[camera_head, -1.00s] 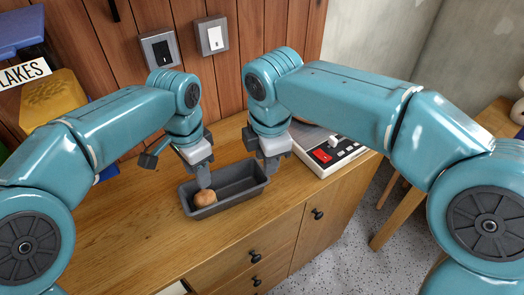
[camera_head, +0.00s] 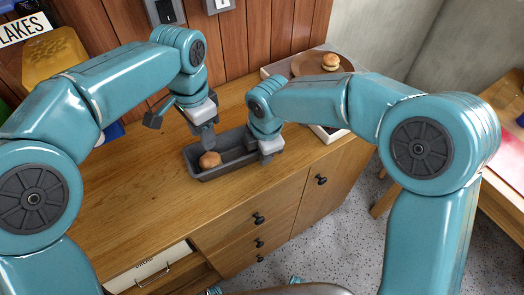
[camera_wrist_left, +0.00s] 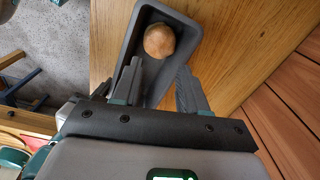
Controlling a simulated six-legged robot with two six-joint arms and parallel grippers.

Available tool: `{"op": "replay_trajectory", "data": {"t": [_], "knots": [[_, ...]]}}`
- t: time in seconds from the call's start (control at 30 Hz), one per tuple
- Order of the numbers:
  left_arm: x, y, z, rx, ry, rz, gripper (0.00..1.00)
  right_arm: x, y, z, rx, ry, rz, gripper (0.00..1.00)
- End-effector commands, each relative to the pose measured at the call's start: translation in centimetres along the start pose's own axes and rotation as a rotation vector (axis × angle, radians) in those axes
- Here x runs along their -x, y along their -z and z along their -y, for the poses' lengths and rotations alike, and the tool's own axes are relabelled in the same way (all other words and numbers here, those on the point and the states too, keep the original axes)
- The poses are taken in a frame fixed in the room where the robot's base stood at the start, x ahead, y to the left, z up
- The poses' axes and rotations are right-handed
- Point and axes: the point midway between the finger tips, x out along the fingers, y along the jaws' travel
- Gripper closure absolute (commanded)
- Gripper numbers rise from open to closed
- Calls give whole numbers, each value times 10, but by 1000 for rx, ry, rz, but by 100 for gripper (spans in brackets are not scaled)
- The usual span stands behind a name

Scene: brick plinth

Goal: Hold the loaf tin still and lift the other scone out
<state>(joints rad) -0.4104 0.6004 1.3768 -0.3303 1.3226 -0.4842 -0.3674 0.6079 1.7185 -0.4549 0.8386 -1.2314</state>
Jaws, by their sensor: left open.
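The dark grey loaf tin (camera_head: 201,176) stands on the wooden counter, with a round brown scone (camera_head: 209,160) in its left end. It also shows in the left wrist view (camera_wrist_left: 137,27), with the scone (camera_wrist_left: 159,41) inside. My left gripper (camera_head: 208,143) is just above and behind the scone. In the left wrist view its fingers (camera_wrist_left: 163,82) are apart with nothing between them; the scone lies beyond the tips. My right gripper (camera_head: 270,152) is at the tin's right end; whether its fingers close on the wall is hidden. Another scone (camera_head: 331,62) sits on a brown plate (camera_head: 306,66).
The plate rests on a pale appliance (camera_head: 332,134) at the counter's back right, partly behind my right arm. Wall switches (camera_head: 164,11) are behind. A yellow container (camera_head: 52,58) stands at the back left. The counter (camera_head: 140,205) left of the tin is clear.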

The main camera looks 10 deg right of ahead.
Motion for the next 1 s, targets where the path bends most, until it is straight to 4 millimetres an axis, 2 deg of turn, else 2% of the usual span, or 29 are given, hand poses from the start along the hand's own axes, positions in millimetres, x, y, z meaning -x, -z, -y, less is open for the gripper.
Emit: {"op": "replay_trajectory", "data": {"t": [0.13, 0.4, 0.43, 0.5, 0.53, 0.77, 0.83, 1.0], "knots": [[0, 0, 0, 0, 0, 0, 57, -9, 0, 0, 0, 0, 0, 67], [0, 0, 0, 0, 0, 0, 57, -10, 0, 0, 0, -1, 0, 67], [0, 0, 0, 0, 0, 0, 57, -10, 0, 0, 0, -1, 0, 74], [0, 0, 0, 0, 0, 0, 57, -10, 0, 0, 0, -1, 0, 96], [0, 0, 0, 0, 0, 0, 57, -10, 0, 0, 0, -1, 0, 100], [0, 0, 0, 0, 0, 0, 57, -10, 0, 0, -1, -1, 0, 100], [0, 0, 0, 5, 0, 0, 35, -10, 0, 0, -1, -1, 0, 100], [0, 0, 0, 158, 2, -2, 33, -10, 0, 0, -1, -1, 0, 100]]}}
